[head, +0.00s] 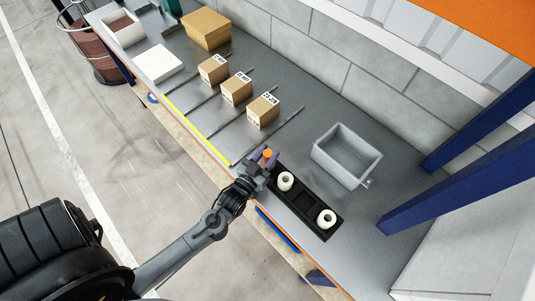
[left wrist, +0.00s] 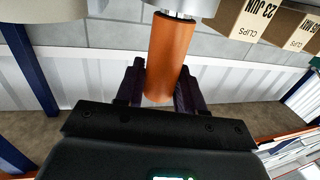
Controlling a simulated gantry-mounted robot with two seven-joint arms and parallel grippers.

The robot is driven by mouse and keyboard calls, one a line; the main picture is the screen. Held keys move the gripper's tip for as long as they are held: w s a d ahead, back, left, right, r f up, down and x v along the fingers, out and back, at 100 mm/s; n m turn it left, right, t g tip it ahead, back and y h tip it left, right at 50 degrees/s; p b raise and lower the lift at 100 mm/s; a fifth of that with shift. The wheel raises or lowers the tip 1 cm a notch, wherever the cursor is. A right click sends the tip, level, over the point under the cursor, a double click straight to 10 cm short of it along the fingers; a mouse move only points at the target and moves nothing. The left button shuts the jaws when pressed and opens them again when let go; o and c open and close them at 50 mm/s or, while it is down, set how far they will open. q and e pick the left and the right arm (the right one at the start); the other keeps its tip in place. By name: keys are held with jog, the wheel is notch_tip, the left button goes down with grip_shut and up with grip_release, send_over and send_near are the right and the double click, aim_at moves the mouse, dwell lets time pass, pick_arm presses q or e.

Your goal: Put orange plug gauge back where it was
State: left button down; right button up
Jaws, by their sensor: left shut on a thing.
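The orange plug gauge (head: 267,153) is in the jaws of my left gripper (head: 264,160), near the front edge of the bench, just beyond the upper-left end of the black tray (head: 303,204). In the left wrist view the gauge is an orange cylinder (left wrist: 170,50) between the dark fingers of my left gripper (left wrist: 162,82), with a bright metal part at its far end. The black tray holds a white spool (head: 285,181) near its upper-left end and another white spool (head: 326,219) near its lower-right end. Between them dark recesses look empty. My right gripper is not in view.
A grey open bin (head: 345,152) stands behind the black tray. Three cardboard boxes (head: 237,90) stand between dark divider rods, with a yellow strip (head: 197,129) along the front. Blue posts (head: 440,185) rise at the right.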

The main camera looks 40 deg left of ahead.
pick_arm(q)
jog(key=shift+f, duration=0.1)
jog(key=c, duration=0.7)
grip_release()
